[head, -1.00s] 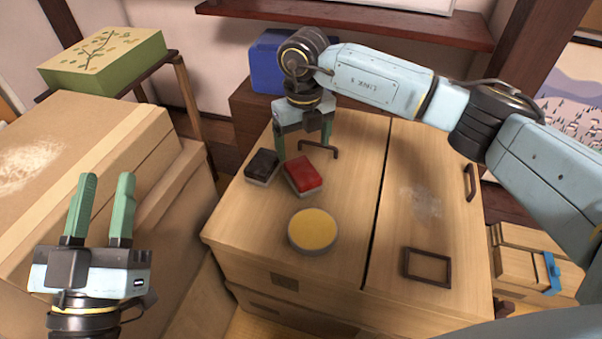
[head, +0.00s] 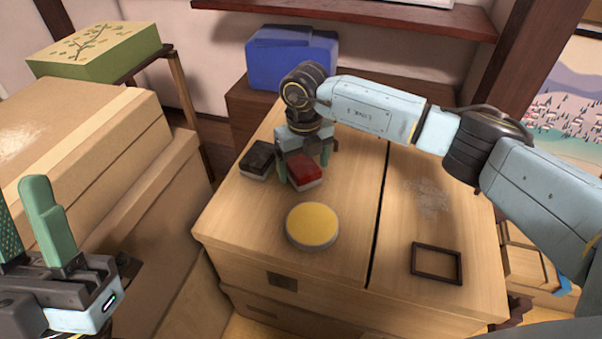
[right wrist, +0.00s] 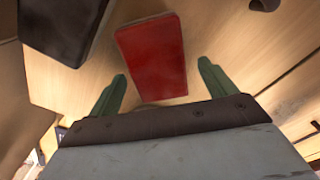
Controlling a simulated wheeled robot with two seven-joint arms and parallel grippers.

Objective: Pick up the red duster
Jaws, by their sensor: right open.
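The red duster (head: 306,170) lies on the wooden cabinet top, red side up with a pale lower part. My right gripper (head: 304,164) is open just behind it in the head view, low and pointing down. In the right wrist view the red duster (right wrist: 153,57) lies ahead of the space between the two green fingers (right wrist: 160,90), and nothing is held. My left gripper (head: 22,225) is at the lower left, its fingers apart and empty, away from the cabinet; it is partly cut off by the picture edge.
A black duster (head: 258,160) lies close to the left of the red one. A round yellow-topped tin (head: 312,226) stands in front. A dark rectangular frame (head: 436,263) lies at the right of the cabinet top (head: 345,215). Cardboard boxes (head: 90,140) stand at left.

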